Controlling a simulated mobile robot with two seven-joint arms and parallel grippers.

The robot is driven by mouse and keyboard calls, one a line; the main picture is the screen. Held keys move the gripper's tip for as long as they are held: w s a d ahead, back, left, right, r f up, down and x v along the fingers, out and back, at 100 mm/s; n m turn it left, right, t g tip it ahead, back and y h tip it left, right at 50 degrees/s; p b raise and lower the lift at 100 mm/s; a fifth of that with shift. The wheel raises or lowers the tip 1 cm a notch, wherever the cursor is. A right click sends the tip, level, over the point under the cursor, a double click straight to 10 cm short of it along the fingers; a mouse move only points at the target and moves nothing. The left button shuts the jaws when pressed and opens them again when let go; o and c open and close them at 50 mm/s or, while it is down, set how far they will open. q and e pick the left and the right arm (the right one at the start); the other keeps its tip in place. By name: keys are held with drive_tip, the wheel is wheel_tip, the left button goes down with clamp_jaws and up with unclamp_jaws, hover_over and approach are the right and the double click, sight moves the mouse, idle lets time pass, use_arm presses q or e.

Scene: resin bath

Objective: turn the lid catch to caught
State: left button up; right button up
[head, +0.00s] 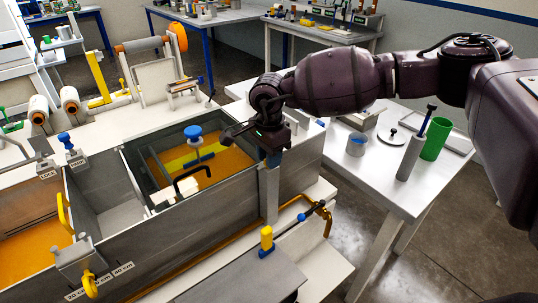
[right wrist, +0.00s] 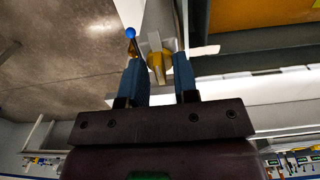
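My right gripper (head: 272,160) points down over the near right corner of the bath, above a grey upright bracket (head: 268,195). In the right wrist view its two blue fingers (right wrist: 158,70) stand apart. A yellow turn-piece (right wrist: 157,62) with a rounded yellow part behind it shows in the gap between them, with no clear contact. It may be the lid catch; the gripper hides this spot in the head view. My left gripper is not in view.
The bath (head: 180,235) holds orange resin, with a black handle (head: 186,184) and a blue knob (head: 193,132) above it. A yellow-and-blue handle (head: 266,240) and a blue-levered pipe (head: 325,215) stand below the gripper. A side table (head: 365,185) with a green cup (head: 436,138) is at right.

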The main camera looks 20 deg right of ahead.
drive_tip(key=shift+m, duration=0.3)
drive_tip(key=m, duration=0.3)
drive_tip(key=shift+m, duration=0.3)
drive_tip(key=m, duration=0.4)
drive_tip(key=shift+r+m, duration=0.1)
drive_tip(key=shift+m, duration=0.2)
drive_tip(key=m, duration=0.4)
drive_tip(key=shift+m+p, duration=0.35)
drive_tip(key=shift+m, duration=1.95)
drive_tip(key=o, duration=0.6)
wheel_tip(320, 180, up, 11)
drive_tip(key=shift+f+b, duration=0.1)
drive_tip(key=shift+b, duration=0.25)
